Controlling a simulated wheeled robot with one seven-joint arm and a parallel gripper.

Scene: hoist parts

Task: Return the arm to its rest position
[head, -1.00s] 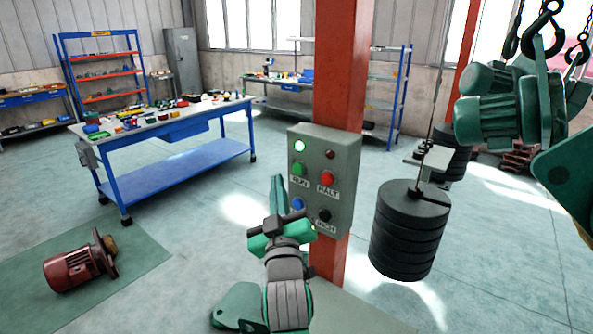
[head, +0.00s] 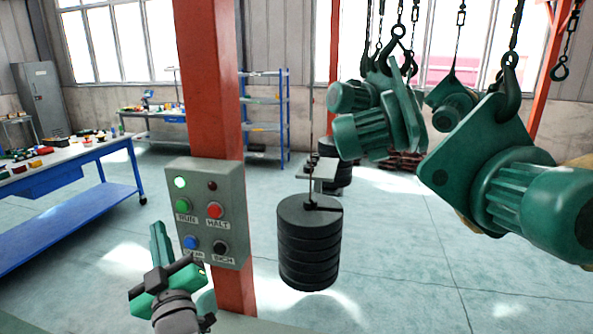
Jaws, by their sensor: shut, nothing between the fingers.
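My gripper (head: 158,240) shows at the lower left of the head view, its green fingers pointing up. It is shut and empty. It stands in front of and just left of the grey control box (head: 232,205), overlapping the box's lower left edge in the picture. I cannot tell whether it touches the box. The box has a lit pale lamp, a dark red lamp, and green, red, blue and black buttons. It is fixed to a red column (head: 208,80).
Black stacked weights (head: 308,250) hang right of the box. Green hoist motors (head: 490,185) hang from chains and hooks at the right. A blue workbench (head: 70,215) with small parts stands at the left. Blue shelving (head: 265,115) stands behind. Open floor (head: 400,270) lies at the right.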

